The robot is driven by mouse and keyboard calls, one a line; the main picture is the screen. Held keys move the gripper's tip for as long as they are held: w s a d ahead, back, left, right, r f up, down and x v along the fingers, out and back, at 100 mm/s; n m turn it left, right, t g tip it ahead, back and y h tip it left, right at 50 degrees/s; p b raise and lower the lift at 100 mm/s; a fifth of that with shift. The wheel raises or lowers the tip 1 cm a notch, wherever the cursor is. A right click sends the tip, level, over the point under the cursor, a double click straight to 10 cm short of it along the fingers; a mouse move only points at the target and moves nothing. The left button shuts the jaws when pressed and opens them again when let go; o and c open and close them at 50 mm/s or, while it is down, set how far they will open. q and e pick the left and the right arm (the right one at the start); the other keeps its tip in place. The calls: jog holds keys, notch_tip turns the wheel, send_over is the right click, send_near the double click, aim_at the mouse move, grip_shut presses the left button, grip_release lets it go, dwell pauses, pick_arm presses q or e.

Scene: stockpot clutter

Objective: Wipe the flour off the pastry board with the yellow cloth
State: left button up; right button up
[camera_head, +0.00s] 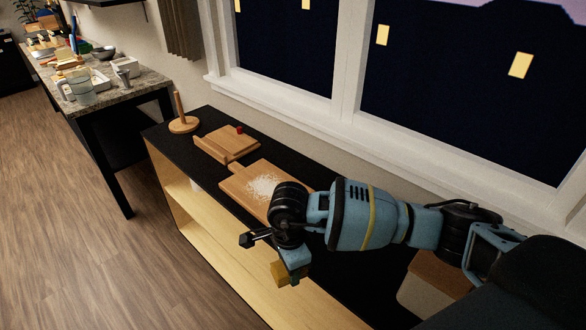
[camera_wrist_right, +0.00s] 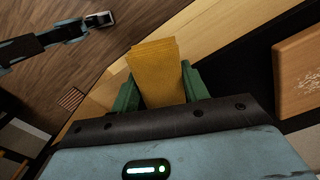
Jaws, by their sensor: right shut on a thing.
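The wooden pastry board (camera_head: 236,186) lies on the black top of a low cabinet. A patch of white flour (camera_head: 262,185) is spread on it, and my right arm hides its near right part. My right gripper (camera_head: 286,271) is shut on the yellow cloth (camera_head: 280,274), in front of the cabinet's front edge and apart from the board. In the right wrist view the folded cloth (camera_wrist_right: 155,65) sticks out between the green fingers. The board (camera_wrist_right: 291,98) shows there at the right edge, with some flour (camera_wrist_right: 311,62).
Behind the pastry board lie another wooden board (camera_head: 220,148) with a small red item (camera_head: 239,130) and a wooden upright holder (camera_head: 182,124). The window wall (camera_head: 270,100) bounds the cabinet's back. A cluttered stone counter (camera_head: 130,94) stands at left; floor between is clear.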

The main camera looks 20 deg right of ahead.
jog(key=n, duration=0.2)
jog(key=d+n, duration=0.1)
jog(key=n, duration=0.2)
jog(key=shift+s+d+f+n, duration=0.1)
jog(key=shift+s+d+n, duration=0.05)
jog(key=shift+s+n, duration=0.2)
jog(key=n, duration=0.3)
jog(key=shift+s+d, duration=0.25)
jog(key=shift+d, duration=0.15)
jog(key=n, duration=0.1)
jog(key=d+n, duration=0.1)
jog(key=n, duration=0.3)
jog(key=shift+s+d+f, duration=0.1)
jog(key=shift+s+d, duration=0.05)
jog(key=shift+s, duration=0.2)
jog(key=n, duration=0.2)
jog(key=d+n, duration=0.1)
jog(key=n, duration=0.1)
jog(key=shift+s, duration=0.2)
jog(key=shift+w+a, duration=0.1)
